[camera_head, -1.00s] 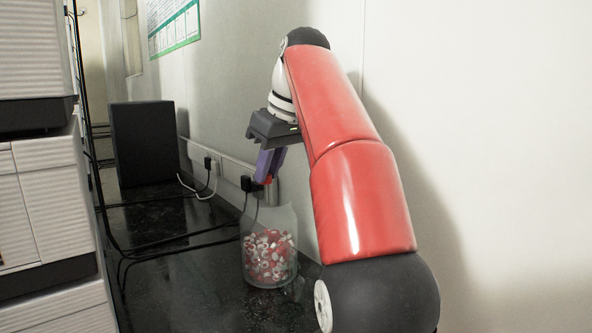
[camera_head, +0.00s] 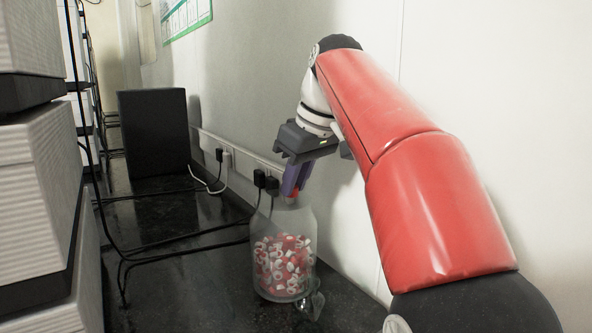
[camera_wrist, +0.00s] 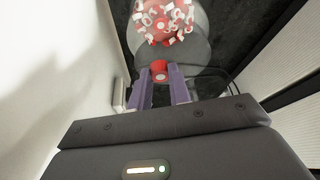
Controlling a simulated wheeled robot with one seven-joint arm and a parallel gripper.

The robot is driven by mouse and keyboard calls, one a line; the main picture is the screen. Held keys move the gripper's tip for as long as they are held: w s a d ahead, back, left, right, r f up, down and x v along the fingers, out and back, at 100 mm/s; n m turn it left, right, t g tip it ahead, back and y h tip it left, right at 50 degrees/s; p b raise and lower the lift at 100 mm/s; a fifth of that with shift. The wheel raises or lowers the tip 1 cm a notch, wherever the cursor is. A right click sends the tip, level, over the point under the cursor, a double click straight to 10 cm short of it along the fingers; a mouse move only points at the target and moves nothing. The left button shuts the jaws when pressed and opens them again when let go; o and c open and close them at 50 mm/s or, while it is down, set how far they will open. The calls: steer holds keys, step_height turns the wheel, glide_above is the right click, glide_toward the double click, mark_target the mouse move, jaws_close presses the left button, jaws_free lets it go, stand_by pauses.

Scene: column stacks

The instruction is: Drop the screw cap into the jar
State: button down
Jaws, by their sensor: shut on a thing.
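The jar (camera_head: 284,262) is clear, stands on the dark counter and is partly filled with red and white caps. It also shows at the top of the wrist view (camera_wrist: 196,50). My gripper (camera_head: 292,194) is at the jar's mouth, its purple fingers pointing down. In the wrist view my gripper (camera_wrist: 160,82) is shut on a red screw cap (camera_wrist: 159,70) with a pale centre. A bit of the red cap (camera_head: 293,192) shows between the fingertips in the head view. I cannot tell whether the cap is above the rim or just inside it.
A small clear object (camera_head: 312,304) stands beside the jar's base. Black plugs and cables (camera_head: 262,182) run along the wall behind the jar. A black box (camera_head: 154,133) stands farther back. White instruments (camera_head: 35,175) line the left; the wall is close on the right.

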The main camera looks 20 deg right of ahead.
steer(key=shift+f, duration=0.1)
steer(key=c, duration=1.2)
jaws_free()
steer(key=shift+c, duration=0.2)
steer(key=p+v, duration=0.1)
steer(key=v, duration=0.6)
steer(key=shift+r, duration=0.35)
steer(key=shift+s+d, duration=0.1)
steer(key=shift+s, duration=0.1)
